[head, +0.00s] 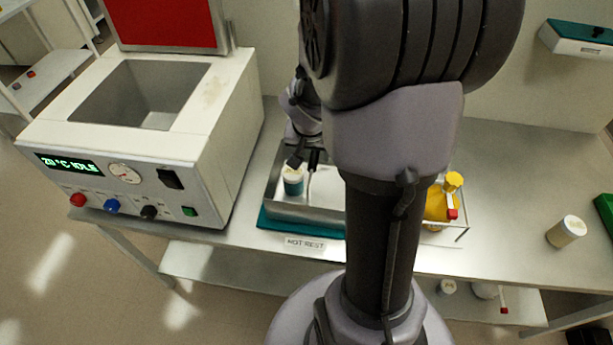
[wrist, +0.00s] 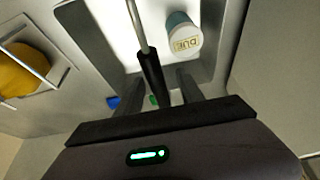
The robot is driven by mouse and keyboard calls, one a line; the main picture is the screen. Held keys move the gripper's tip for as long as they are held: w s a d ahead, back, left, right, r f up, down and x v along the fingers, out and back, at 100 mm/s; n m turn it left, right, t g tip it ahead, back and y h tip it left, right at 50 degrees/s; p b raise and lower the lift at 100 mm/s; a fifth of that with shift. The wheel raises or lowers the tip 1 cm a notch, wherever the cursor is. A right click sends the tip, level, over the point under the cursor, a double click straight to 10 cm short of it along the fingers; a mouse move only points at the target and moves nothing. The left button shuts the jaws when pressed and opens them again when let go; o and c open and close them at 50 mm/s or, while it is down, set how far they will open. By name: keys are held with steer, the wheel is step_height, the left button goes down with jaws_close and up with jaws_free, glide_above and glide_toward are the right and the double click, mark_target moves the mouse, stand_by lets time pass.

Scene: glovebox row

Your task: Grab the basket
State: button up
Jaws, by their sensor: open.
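The basket (head: 300,212) looks like a shallow grey metal tray with a pale inside, partly hidden behind my arm in the head view. It also shows in the wrist view (wrist: 228,55). A thin rod with a black grip (wrist: 150,76) rises from it. A teal and white jar (head: 293,183) stands in the basket; its lid label reads "DUE" in the wrist view (wrist: 185,38). My gripper (head: 306,158) is open over the basket. In the wrist view its fingers (wrist: 159,84) are on either side of the black grip; contact cannot be told.
The basket rests on a teal pad (head: 270,222) by a "HOT REST" label. A bath with a control panel (head: 125,165) stands at left. At right, a wire rack (head: 462,238) holds a yellow bottle (head: 440,203).

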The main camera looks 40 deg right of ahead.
steer(key=x, duration=0.3)
steer(key=shift+b, duration=0.4)
steer(key=shift+f+b, duration=0.2)
steer(key=shift+b, duration=0.25)
jaws_close()
stand_by(1.4)
